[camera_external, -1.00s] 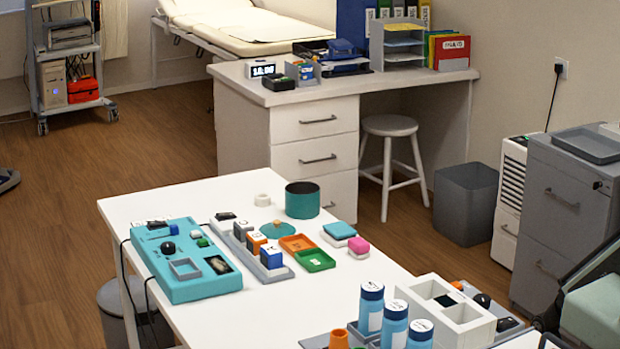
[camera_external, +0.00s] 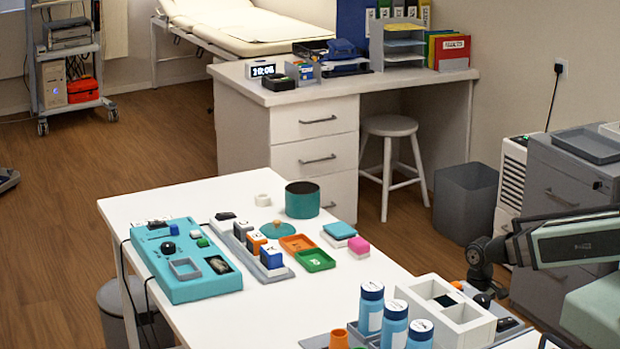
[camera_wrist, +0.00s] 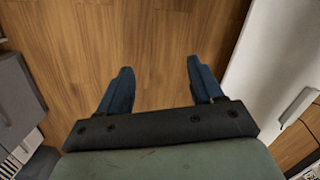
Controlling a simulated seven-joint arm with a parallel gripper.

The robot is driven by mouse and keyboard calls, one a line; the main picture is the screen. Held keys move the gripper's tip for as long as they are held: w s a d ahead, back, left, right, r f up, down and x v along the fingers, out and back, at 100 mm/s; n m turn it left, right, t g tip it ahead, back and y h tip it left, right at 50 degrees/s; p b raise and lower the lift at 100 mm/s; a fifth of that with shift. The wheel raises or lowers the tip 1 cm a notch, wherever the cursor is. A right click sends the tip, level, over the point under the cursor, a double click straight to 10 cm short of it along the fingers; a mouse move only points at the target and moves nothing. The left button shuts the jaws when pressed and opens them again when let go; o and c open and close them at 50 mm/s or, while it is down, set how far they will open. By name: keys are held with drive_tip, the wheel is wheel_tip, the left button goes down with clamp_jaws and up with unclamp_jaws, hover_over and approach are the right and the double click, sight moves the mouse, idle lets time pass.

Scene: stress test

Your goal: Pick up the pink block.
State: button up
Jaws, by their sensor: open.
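The pink block (camera_external: 358,244) sits on a small white base near the middle of the white table (camera_external: 225,315) in the external view. It is just right of a teal block (camera_external: 339,230) on a similar base. My gripper (camera_wrist: 157,85) is open and empty in the wrist view, its two dark blue fingers spread apart over the wooden floor. In the external view my arm comes in at the right edge, well right of the pink block. The pink block does not show in the wrist view.
Orange (camera_external: 297,244) and green (camera_external: 315,260) trays and a row of blocks lie left of the pink block. Several blue bottles (camera_external: 371,308) and a white divided box (camera_external: 447,312) stand at the front right. A teal can (camera_external: 302,200) stands behind.

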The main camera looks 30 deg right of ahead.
drive_tip(key=w+a+r+t+y, duration=0.1)
drive_tip(key=w+a+r+t, duration=0.1)
drive_tip(key=w+a+r, duration=0.6)
drive_tip(key=m+t+y, duration=0.2)
drive_tip(key=m+y, duration=0.2)
drive_tip(key=m, duration=0.2)
approach(359, 241)
drive_tip(key=w+d+r, duration=0.2)
drive_tip(key=w+r, duration=0.2)
drive_tip(key=w, duration=0.1)
drive_tip(key=shift+s+a+f+m+g, duration=0.45)
drive_tip(key=shift+a+f+m, duration=0.55)
drive_tip(key=shift+f+m, duration=1.35)
drive_tip(key=shift+s+a+f+m+g, duration=0.45)
drive_tip(key=shift+a+f+m, duration=0.55)
drive_tip(key=shift+f+m, duration=1.35)
drive_tip(key=shift+s+a+f+m+g, duration=0.45)
drive_tip(key=shift+a+f+m, duration=0.5)
drive_tip(key=shift+f+m, duration=1.4)
drive_tip(key=shift+r+m, duration=0.55)
drive_tip(key=shift+r, duration=0.05)
drive_tip(key=shift+c, duration=0.4)
drive_tip(key=c, duration=0.7)
